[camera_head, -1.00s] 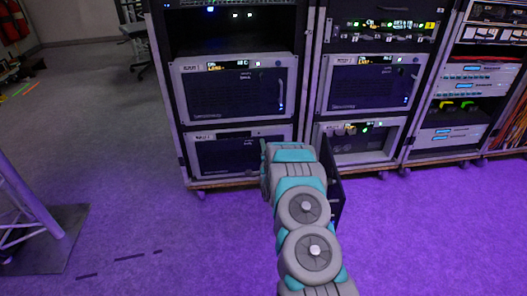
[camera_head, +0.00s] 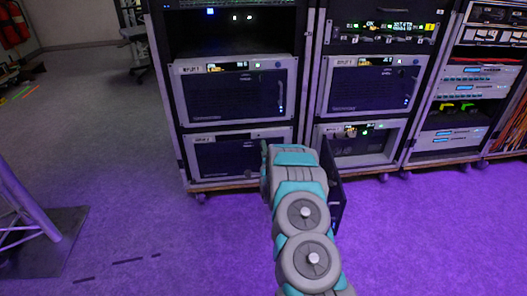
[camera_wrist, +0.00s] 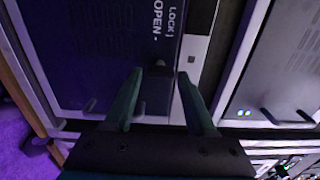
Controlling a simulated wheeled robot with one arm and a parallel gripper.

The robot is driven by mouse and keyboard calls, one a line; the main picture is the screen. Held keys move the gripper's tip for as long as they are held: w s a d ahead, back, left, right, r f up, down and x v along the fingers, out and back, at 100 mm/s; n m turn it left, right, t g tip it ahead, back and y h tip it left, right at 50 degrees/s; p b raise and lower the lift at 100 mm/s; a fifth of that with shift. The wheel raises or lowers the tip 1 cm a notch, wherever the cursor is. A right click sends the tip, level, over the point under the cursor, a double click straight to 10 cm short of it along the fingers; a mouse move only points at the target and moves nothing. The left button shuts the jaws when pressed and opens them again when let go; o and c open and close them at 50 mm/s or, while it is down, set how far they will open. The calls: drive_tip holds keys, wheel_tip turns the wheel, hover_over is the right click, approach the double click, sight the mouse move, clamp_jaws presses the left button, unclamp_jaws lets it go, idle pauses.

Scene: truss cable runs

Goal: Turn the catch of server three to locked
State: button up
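In the wrist view, my gripper (camera_wrist: 160,88) is open. Its two teal-edged fingers stand either side of a small dark catch (camera_wrist: 158,67), which shows between and just past the fingertips. Contact cannot be made out. The catch sits beside a dark server front (camera_wrist: 85,60) with the printed words LOCK and OPEN (camera_wrist: 165,20), turned sideways. In the head view, my gripper (camera_head: 264,172) is at the right side of the lower left server (camera_head: 225,158), mostly hidden by my arm. The catch is hidden there, and I cannot read the server's number.
A dark door panel (camera_head: 337,190) stands open just right of my arm, at the lower right unit (camera_head: 368,144). Two more servers (camera_head: 235,92) (camera_head: 366,86) sit above. A metal truss leg (camera_head: 30,205) stands at left. The floor in front is clear.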

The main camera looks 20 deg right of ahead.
drive_tip(key=shift+o, duration=1.3)
drive_tip(key=v, duration=0.7)
drive_tip(key=shift+s, duration=0.4)
drive_tip(key=shift+a, duration=0.15)
